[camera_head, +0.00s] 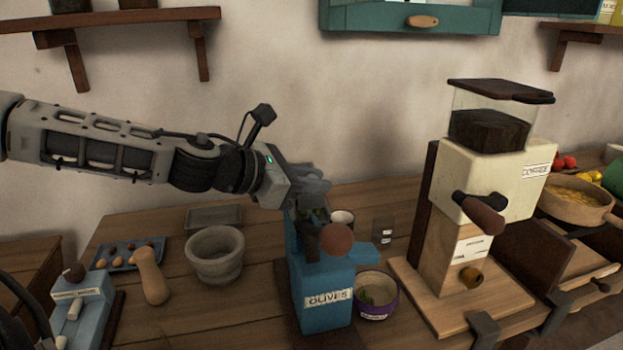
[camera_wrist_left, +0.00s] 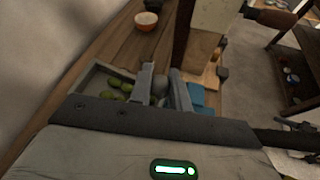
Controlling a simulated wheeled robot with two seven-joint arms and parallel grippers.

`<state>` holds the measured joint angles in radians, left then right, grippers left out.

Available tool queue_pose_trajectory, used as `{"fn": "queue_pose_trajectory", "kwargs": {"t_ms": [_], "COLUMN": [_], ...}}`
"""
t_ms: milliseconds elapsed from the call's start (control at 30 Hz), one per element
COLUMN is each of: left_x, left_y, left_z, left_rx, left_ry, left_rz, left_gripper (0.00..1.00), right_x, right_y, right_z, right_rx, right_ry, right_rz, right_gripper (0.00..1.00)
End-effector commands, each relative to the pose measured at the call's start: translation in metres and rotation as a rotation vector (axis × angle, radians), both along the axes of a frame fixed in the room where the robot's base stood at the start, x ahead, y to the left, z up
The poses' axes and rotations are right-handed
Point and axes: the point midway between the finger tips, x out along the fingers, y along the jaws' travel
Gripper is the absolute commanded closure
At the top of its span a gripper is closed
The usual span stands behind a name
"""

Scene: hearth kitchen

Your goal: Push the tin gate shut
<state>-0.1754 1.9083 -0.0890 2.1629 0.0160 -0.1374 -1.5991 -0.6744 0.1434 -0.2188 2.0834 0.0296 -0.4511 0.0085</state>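A blue tin dispenser (camera_head: 325,305) labelled OLIVES stands on the table, with green olives in its open top. A round brown knob (camera_head: 336,239) shows at its upper front. A flat blue piece (camera_head: 362,252) juts from its right side above a purple bowl (camera_head: 377,297); blue also shows in the left wrist view (camera_wrist_left: 197,96). I cannot tell whether this piece is the gate. My left gripper (camera_head: 318,188) is over the tin's top. In the left wrist view its fingers (camera_wrist_left: 163,86) stand apart, with a pale round thing seen between them. My right gripper is not in view.
A coffee grinder (camera_head: 470,215) with a crank stands right of the tin. A stone mortar (camera_head: 215,254), a wooden pestle-like piece (camera_head: 151,275) and a blue tray (camera_head: 131,254) are at left.

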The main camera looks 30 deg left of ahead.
Motion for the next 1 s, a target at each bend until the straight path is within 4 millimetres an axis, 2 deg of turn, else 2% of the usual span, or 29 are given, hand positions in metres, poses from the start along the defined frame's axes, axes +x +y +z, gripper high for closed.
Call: {"fn": "queue_pose_trajectory", "kwargs": {"t_ms": [133,267,367,500,667,700,733,1000], "left_x": [0.0,0.0,0.0,0.0,-0.001,-0.001,-0.001,0.0], "left_y": [0.0,0.0,0.0,0.0,0.0,0.0,0.0,0.0], "left_z": [-0.005,-0.021,-0.03,-0.029,-0.03,-0.03,-0.03,-0.028], "left_rx": [0.0,0.001,0.002,0.001,-0.001,-0.001,-0.001,0.0], "left_ry": [0.0,0.0,-0.001,0.002,0.006,0.006,0.006,0.002], "left_rz": [0.0,0.0,-0.001,-0.001,-0.001,-0.001,-0.001,0.0], "left_gripper": [1.0,1.0,1.0,1.0,1.0,0.7,0.62,0.61], "right_x": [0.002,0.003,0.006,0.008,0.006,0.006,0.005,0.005], "right_y": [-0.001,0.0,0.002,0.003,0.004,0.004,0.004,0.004], "right_z": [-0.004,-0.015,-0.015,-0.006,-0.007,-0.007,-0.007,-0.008], "right_rx": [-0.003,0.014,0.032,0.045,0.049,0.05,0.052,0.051], "right_ry": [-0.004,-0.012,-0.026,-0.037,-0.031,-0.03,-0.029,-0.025], "right_rz": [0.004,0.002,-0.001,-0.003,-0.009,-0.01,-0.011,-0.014], "right_gripper": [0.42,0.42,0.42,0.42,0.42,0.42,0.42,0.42]}}
